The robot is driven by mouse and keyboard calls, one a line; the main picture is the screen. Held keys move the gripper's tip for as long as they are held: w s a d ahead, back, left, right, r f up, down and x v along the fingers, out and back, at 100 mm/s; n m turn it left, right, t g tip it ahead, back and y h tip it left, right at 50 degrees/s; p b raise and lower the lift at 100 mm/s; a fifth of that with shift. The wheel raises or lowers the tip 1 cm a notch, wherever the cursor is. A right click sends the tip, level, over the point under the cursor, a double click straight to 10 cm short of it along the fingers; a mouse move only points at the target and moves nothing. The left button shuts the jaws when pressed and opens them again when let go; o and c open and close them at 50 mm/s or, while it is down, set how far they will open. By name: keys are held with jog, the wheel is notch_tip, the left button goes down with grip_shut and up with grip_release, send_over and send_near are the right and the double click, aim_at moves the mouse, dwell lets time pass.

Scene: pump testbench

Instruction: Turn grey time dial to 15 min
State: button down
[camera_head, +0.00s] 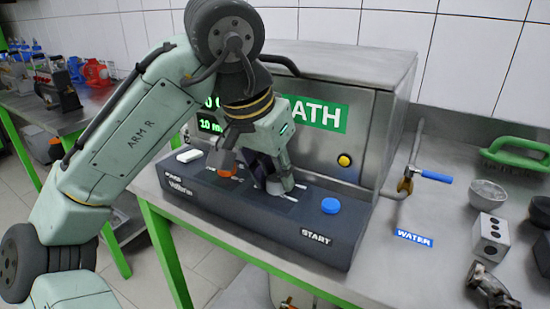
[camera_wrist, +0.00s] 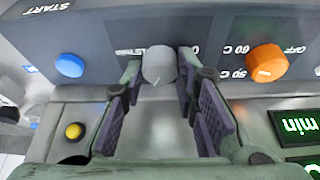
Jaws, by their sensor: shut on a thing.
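The grey time dial (camera_wrist: 158,58) is on the dark control panel in the wrist view, a round knob with a faint pale mark near its lower edge. My gripper (camera_wrist: 160,72) is shut on it, one finger on each side. In the head view my gripper (camera_head: 274,184) reaches down to the panel and hides most of the dial. The scale around the dial is largely covered by the fingers. The green display (camera_head: 210,124) reads "10 m", its end cut off by my arm.
An orange dial (camera_wrist: 267,62) with temperature marks sits beside the grey one. A blue START button (camera_head: 331,205) is on the panel's other end, and a yellow button (camera_head: 344,160) is on the bath housing. A tap, bowl and metal parts lie on the right counter.

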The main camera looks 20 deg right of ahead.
jog(key=m+p, duration=0.2)
jog(key=m+g+p, duration=0.1)
jog(key=m+p, duration=0.1)
jog(key=m+g+h+p, duration=0.1)
jog(key=m+p, duration=0.1)
jog(key=shift+w+r+p, duration=0.2)
jog(key=shift+r+p, duration=0.1)
jog(key=shift+p, duration=0.05)
jog(key=m+g+p, duration=0.1)
jog(key=m+p, duration=0.1)
jog(key=m+g+p, duration=0.1)
jog(key=m+p, duration=0.1)
jog(key=m, duration=0.1)
jog(key=shift+w+f, duration=0.15)
jog(key=shift+f, duration=0.15)
jog(key=c, duration=1.2)
grip_release()
jog(key=shift+c, duration=0.2)
